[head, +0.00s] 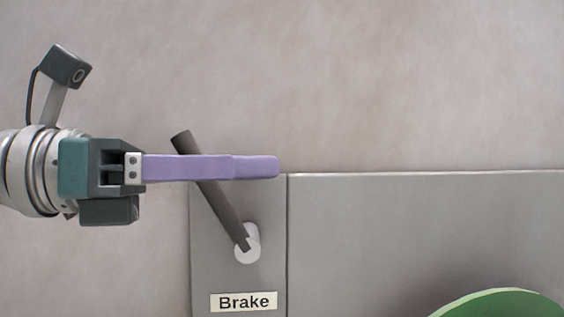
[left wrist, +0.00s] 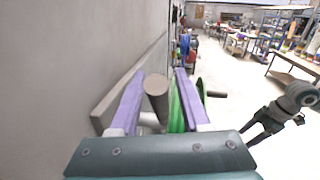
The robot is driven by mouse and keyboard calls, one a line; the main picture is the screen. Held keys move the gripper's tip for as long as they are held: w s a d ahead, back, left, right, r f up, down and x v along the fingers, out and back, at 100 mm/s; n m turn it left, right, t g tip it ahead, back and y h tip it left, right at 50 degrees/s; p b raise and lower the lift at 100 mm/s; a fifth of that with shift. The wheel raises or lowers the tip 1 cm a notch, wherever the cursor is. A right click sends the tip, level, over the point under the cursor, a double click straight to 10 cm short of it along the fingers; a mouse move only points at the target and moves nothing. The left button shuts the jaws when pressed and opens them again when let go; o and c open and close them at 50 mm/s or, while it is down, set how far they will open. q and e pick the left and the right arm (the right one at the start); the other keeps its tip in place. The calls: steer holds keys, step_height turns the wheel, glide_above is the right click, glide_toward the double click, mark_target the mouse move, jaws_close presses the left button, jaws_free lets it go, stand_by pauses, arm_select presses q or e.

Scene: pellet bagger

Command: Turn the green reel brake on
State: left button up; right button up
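The brake lever is a dark grey bar (head: 222,205) on a pale round pivot (head: 247,244), above a label reading "Brake" (head: 243,302). It tilts up and to the left from the pivot. My left gripper (head: 270,167) reaches in from the left, its purple fingers crossing in front of the upper part of the bar. In the left wrist view the rounded bar end (left wrist: 156,85) lies between the two spread fingers of my left gripper (left wrist: 160,85), with gaps on both sides. The green reel (head: 500,304) shows only its top edge.
A grey panel (head: 420,235) stands right of the lever's narrow mounting plate (head: 210,270). A plain wall (head: 400,80) lies behind. The left wrist view shows open floor (left wrist: 235,75) and work tables (left wrist: 298,68) further off.

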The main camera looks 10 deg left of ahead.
arm_select(q)
jaws_close()
stand_by(1.2)
